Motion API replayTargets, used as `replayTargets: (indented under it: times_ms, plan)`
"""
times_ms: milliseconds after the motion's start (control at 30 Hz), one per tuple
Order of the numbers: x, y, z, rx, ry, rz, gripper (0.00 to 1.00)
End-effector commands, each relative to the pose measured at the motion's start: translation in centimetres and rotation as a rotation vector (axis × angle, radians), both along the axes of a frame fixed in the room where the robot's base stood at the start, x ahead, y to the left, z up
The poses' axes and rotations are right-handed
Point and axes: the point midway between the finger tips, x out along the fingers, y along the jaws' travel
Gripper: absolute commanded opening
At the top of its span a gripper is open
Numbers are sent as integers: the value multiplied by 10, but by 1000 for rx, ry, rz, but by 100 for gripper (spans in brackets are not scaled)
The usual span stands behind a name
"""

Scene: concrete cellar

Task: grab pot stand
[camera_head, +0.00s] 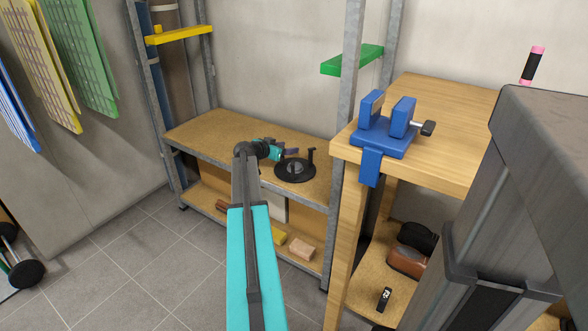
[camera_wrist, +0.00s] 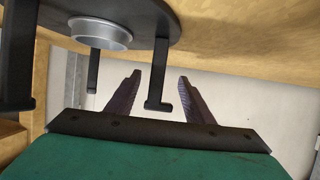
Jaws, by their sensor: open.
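The pot stand (camera_head: 284,174), a round black disc with a grey metal ring in its middle and an upright post at its right, stands on the wooden shelf. It also shows in the wrist view (camera_wrist: 145,28), at the upper left, where its posts point down the picture. My gripper (camera_head: 294,151) is just above and behind the disc, to the left of the right post. In the wrist view my gripper (camera_wrist: 158,80) is open, with two purple fingers spread. One post with a flat end appears between the fingers. I cannot tell whether either finger touches it.
The metal rack's upright (camera_head: 345,130) and the wooden workbench (camera_head: 450,100) with a blue vise (camera_head: 388,135) stand to the right. Wooden blocks (camera_head: 301,251) lie on the lower shelf. The left part of the top shelf (camera_head: 205,130) is bare.

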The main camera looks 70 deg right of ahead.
Motion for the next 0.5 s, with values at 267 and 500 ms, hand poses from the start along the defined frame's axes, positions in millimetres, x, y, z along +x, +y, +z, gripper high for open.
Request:
replayTargets:
  times_ms: [267, 500]
  plan:
    - [0, 0, 0, 0, 0, 0, 48]
    - [0, 0, 0, 0, 0, 0, 36]
